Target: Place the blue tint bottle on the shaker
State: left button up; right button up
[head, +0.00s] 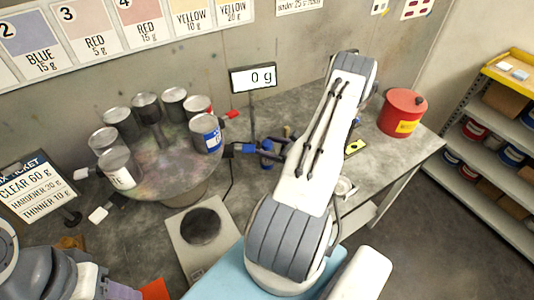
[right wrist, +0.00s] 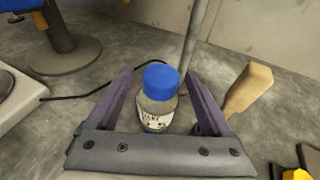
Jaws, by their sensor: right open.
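The blue tint bottle (right wrist: 157,108) stands upright on the grey bench in the right wrist view, with a blue cap and a pale label. My right gripper (right wrist: 158,76) is open, its two purple fingers on either side of the bottle, with gaps showing. In the head view the bottle (head: 266,147) shows as a small blue shape beside my right arm, which hides the gripper. Part of my left gripper (head: 118,291) shows at the bottom left edge; its opening is not clear. I cannot pick out the shaker with certainty.
A round turntable (head: 165,170) carries several cans left of the bottle. A scale (head: 185,250) sits in front. A display (head: 253,77) on a pole stands just behind the bottle. A wooden piece (right wrist: 248,88) lies right of my fingers. A red canister (head: 402,112) stands at the right.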

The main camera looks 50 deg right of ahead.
jog(key=shift+w, duration=0.15)
grip_shut()
dwell(1.4)
